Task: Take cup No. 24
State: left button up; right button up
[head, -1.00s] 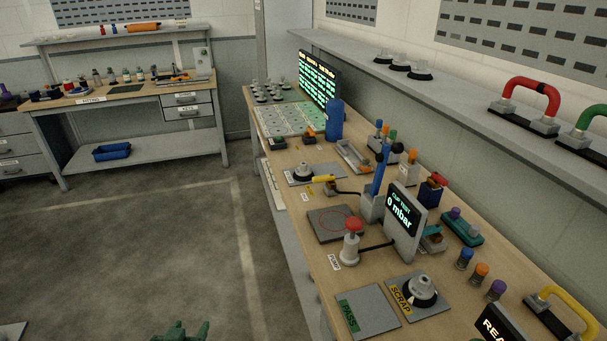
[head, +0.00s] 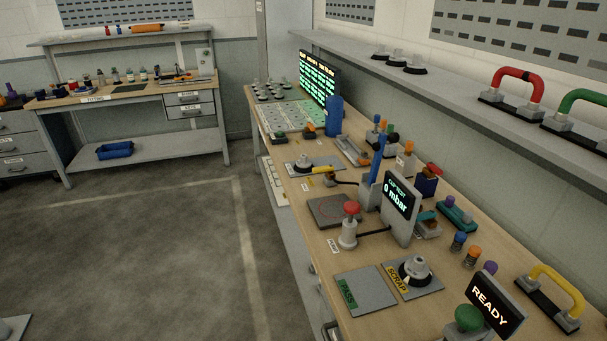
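Several suction cups are in view, and no number 24 is legible on any of them. A group of grey cups (head: 270,91) stands at the far end of the right bench. Another cup (head: 415,269) stands on the SCRAP plate (head: 428,289). A few cups (head: 413,65) stand on the wall shelf. Neither of my grippers is in view.
The right bench (head: 344,262) carries a PASS plate (head: 368,290), a red-topped button post (head: 350,222), a gauge reading 0 mbar (head: 399,198), a READY display (head: 495,304) and a green knob (head: 468,318). A lit text board (head: 319,78) stands at the back. Floor (head: 150,240) at left is clear.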

aim_at(304, 166)
jog(key=k+z, duration=0.15)
jog(key=z, duration=0.3)
jog(key=k+z, duration=0.1)
jog(key=z, duration=0.4)
jog(key=k+l+z, duration=0.15)
jog(key=z, duration=0.3)
jog(key=i+j+z, duration=0.1)
jog(key=j, duration=0.35)
jog(key=i+j, duration=0.15)
jog(key=j, duration=0.3)
jog(key=i+j+z, duration=0.15)
jog(key=j, duration=0.3)
jog(key=i+j, duration=0.1)
jog(key=j, duration=0.35)
jog(key=i+j+z, duration=0.15)
jog(key=j, duration=0.3)
